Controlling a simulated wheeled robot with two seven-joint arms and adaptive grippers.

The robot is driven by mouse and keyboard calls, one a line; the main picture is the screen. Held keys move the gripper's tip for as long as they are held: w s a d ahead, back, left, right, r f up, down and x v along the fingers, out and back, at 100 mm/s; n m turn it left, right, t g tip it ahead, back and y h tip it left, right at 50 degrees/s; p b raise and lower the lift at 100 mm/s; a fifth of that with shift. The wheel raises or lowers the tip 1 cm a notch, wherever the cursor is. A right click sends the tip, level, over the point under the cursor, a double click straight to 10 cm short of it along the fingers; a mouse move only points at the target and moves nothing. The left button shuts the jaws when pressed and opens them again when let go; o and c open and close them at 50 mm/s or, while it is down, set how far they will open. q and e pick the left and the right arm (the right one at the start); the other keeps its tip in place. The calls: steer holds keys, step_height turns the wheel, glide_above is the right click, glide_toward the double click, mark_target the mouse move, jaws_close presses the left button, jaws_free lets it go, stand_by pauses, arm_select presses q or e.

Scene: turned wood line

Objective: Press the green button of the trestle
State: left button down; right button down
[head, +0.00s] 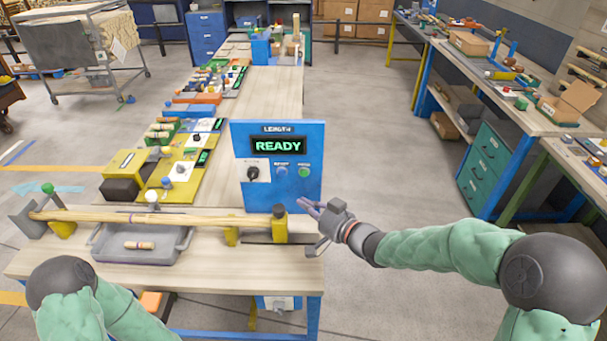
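A blue panel (243,200) labelled "LENGTH" stands upright at the bench's right end, its display (278,146) reading "READY". The green button (304,172) is at the panel's lower right, beside a blue button (282,172) and a black knob (252,173). A long wooden rod (180,219) lies across yellow supports (231,236) in front of the panel. My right gripper (308,207) is below and slightly right of the green button, apart from it, holding nothing I can make out; its finger opening is unclear. Only my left arm shows, at the lower left; its gripper is out of view.
A grey tray (115,243) with a short wooden piece (139,245) sits under the rod. Yellow fixtures (170,180) stand left of the panel. Another bench (520,119) runs along the right. The floor between the benches is clear.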

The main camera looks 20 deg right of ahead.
mark_target(304, 173)
steer(key=w+d, duration=0.2)
steer(key=w, duration=0.6)
steer(key=shift+d+p, duration=0.2)
steer(key=shift+p, duration=0.1)
steer(key=shift+w, duration=0.2)
stand_by(1.1)
steer(key=shift+w+d+p, duration=0.1)
steer(key=shift+w+p, duration=0.15)
steer(key=shift+p, duration=0.05)
steer(key=shift+w+d, duration=0.1)
steer(key=shift+w, duration=0.2)
stand_by(0.7)
steer(key=shift+s, duration=0.15)
steer(key=shift+s+a, duration=0.2)
steer(key=shift+s, duration=0.4)
